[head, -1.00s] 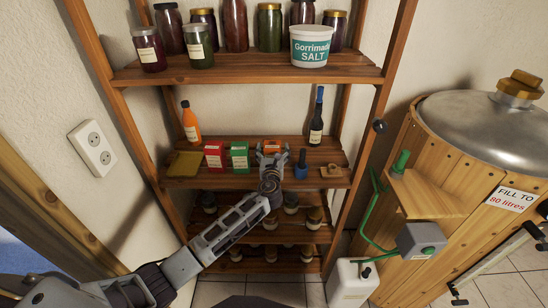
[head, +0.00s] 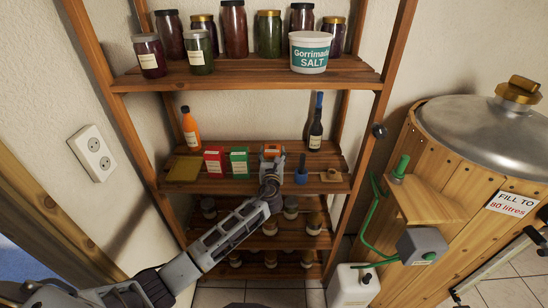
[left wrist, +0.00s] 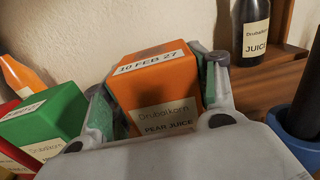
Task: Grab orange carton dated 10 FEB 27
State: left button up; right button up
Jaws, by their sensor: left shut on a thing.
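The orange carton (left wrist: 160,90) shows large in the left wrist view, with a top label reading 10 FEB 27 and a front label reading PEAR JUICE. In the head view the orange carton (head: 271,149) is small and partly hidden by my gripper, at the middle shelf. My left gripper (head: 271,160) is shut on this carton, with one finger on each side of it in the left wrist view (left wrist: 158,92). The carton looks slightly tilted in the wrist view. Whether it touches the shelf cannot be told. My right gripper is not in view.
A green carton (head: 239,160) and a red carton (head: 214,161) stand just left of the gripper. A blue pot (head: 301,176) is close on the right. A dark bottle (head: 315,135) and an orange bottle (head: 190,130) stand farther back. Jars fill the shelf above.

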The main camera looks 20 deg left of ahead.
pick_arm(q)
notch_tip(320, 180, up, 8)
jog(key=shift+p, duration=0.45)
jog(key=shift+r, duration=0.9)
